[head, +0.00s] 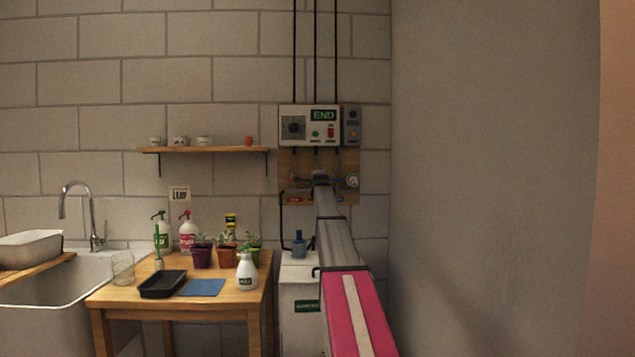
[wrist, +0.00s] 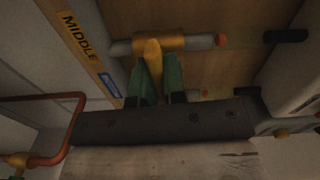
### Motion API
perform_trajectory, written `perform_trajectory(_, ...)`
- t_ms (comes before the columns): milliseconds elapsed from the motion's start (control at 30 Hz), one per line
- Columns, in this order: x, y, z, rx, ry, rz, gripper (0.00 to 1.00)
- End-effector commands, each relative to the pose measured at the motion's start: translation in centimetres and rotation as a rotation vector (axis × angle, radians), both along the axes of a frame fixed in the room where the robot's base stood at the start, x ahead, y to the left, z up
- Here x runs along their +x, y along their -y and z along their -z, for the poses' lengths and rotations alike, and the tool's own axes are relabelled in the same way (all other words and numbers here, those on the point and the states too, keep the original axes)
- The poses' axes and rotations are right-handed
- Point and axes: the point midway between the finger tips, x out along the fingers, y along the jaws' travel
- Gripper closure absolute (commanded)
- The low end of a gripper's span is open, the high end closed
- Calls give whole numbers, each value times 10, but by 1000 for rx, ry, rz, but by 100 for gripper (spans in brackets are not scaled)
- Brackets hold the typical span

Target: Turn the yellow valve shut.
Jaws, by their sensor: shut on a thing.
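In the wrist view, the yellow valve handle (wrist: 153,56) stands between the two green fingertips of my gripper (wrist: 155,82). The jaws are shut on it. The handle sits on a brass-coloured valve body (wrist: 180,42) on a grey horizontal pipe (wrist: 122,47) and points across the pipe, toward my gripper. In the head view, my arm reaches up to the wooden valve board (head: 287,162); my arm hides the yellow handle and the fingertips there.
A strip marked "MIDDLE" (wrist: 82,40) runs left of the handle in the wrist view. A copper pipe (wrist: 73,120) bends at lower left. A control box with an "END" display (head: 309,125) hangs above the board. A table with pots (head: 240,297) stands left; a bare wall (head: 490,180) is right.

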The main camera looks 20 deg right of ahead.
Motion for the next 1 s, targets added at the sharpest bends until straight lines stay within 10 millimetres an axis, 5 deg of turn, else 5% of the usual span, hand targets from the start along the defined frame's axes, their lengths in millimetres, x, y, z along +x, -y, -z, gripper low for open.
perform_trajectory(733, -1, 0, 2, 90, 24, 0, 100)
perform_trajectory(800, -1, 0, 2, 90, 24, 0, 69)
perform_trajectory(833, -1, 0, 1, 90, 24, 0, 63)
perform_trajectory(1000, 0, 0, 1, 88, 24, 0, 63)
